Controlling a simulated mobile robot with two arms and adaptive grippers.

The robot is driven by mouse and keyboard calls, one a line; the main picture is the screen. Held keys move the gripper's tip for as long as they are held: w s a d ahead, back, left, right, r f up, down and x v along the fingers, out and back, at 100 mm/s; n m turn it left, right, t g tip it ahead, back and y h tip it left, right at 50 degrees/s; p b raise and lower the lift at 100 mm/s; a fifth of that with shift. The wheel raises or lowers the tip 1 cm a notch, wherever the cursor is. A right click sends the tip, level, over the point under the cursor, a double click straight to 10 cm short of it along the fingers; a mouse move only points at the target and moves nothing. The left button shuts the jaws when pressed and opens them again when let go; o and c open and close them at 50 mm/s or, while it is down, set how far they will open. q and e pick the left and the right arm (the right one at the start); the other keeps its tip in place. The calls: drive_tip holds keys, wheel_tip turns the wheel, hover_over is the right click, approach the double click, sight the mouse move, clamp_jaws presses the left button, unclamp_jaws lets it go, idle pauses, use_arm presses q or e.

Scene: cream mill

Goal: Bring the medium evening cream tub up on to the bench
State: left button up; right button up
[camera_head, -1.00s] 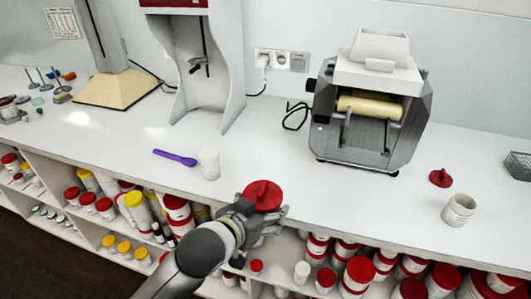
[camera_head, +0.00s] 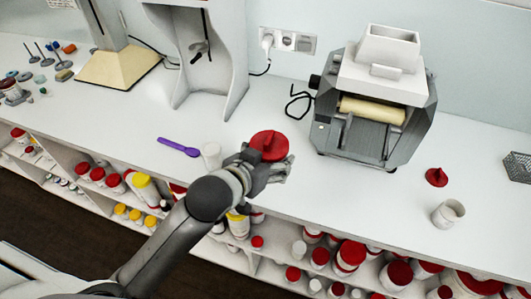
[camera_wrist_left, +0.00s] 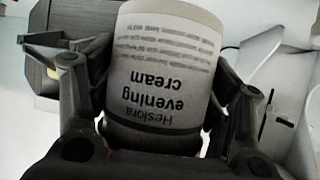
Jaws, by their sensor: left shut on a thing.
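The evening cream tub shows its red lid (camera_head: 268,146) in the head view, over the front part of the white bench (camera_head: 330,195). In the left wrist view the white tub (camera_wrist_left: 165,75) fills the middle, its label upside down, reading "Hesfora evening cream". My left gripper (camera_head: 266,168) is shut around the tub's sides, with a finger on each side in the wrist view. The tub's bottom is hidden by the gripper, so I cannot tell whether it touches the bench. My right gripper is in neither view.
A white cup (camera_head: 212,156) and a purple spoon (camera_head: 178,147) stand and lie just left of the tub. The roller mill (camera_head: 375,105) is behind it to the right. An open white jar (camera_head: 448,213) and a red lid (camera_head: 437,177) are farther right. Shelves below hold many tubs.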

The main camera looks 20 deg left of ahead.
use_arm(q)
drive_tip(key=w+a+f, duration=0.1)
drive_tip(key=w+f, duration=0.1)
drive_tip(key=w, duration=0.1)
drive_tip(key=w+a+f+p, duration=0.1)
drive_tip(key=w+f, duration=0.1)
drive_tip(key=w, duration=0.1)
drive_tip(key=w+a+f+p, duration=0.1)
drive_tip(key=w+a+f, duration=0.1)
drive_tip(key=w+f, duration=0.1)
drive_tip(key=shift+w, duration=0.25)
drive_tip(key=shift+w+a+f, duration=0.1)
drive_tip(key=shift+w+f, duration=0.35)
drive_tip(key=shift+f, duration=0.25)
wheel_tip(320, 180, down, 2)
drive_tip(key=shift+w+f+p, duration=0.15)
drive_tip(key=shift+f+p, duration=0.1)
drive_tip(key=shift+p, duration=0.4)
drive_tip(key=shift+f, duration=0.4)
drive_tip(key=shift+f, duration=0.1)
drive_tip(key=shift+f, duration=0.15)
drive_tip(key=o, duration=1.3)
